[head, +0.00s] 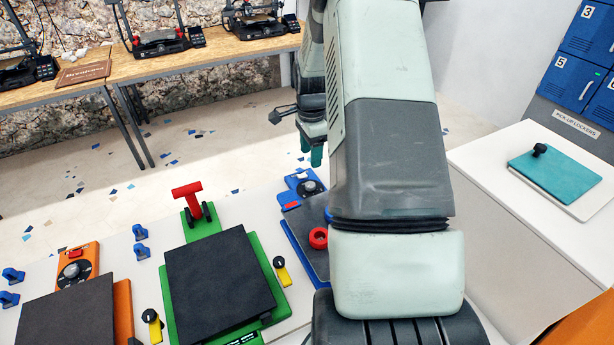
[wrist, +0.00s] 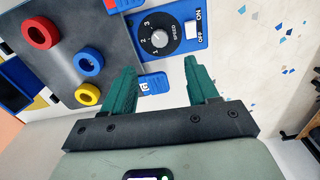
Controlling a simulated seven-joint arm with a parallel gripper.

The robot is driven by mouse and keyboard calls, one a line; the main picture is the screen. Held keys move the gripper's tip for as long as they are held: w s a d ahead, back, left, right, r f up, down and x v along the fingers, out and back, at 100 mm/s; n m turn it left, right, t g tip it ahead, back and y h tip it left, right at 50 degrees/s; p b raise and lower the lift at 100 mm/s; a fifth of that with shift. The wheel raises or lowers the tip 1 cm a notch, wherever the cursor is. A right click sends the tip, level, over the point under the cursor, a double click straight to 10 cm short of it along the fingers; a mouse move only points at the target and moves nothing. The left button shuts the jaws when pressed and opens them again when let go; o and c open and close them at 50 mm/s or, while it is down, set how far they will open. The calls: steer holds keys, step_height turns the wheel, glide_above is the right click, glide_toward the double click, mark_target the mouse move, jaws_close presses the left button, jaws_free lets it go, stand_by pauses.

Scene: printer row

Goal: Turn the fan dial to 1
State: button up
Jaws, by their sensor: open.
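In the wrist view a round black dial (wrist: 159,33) marked SPEED, with numbers 1, 2 and 3 around it, sits on a blue panel (wrist: 192,50). I cannot tell which number it points to. A white ON/OFF switch (wrist: 191,29) is just right of the dial. My gripper (wrist: 161,68) is open and empty, its two teal fingers apart, with the dial beyond the gap between their tips. In the head view the dial (head: 309,187) is on the blue panel, and my gripper (head: 312,153) shows above it, partly hidden by my arm.
Red, blue and yellow rings (wrist: 90,63) lie on a dark plate (wrist: 75,45) beside the panel. In the head view an orange unit (head: 92,255) has another dial, and a green unit (head: 247,243) carries a black plate. A white cabinet (head: 500,170) stands at right.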

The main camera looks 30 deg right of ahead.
mark_target(311, 184)
step_height(311, 184, down, 11)
steer(key=shift+r, duration=0.1)
stand_by(0.3)
steer(key=shift+c, duration=0.4)
steer(key=c, duration=1)
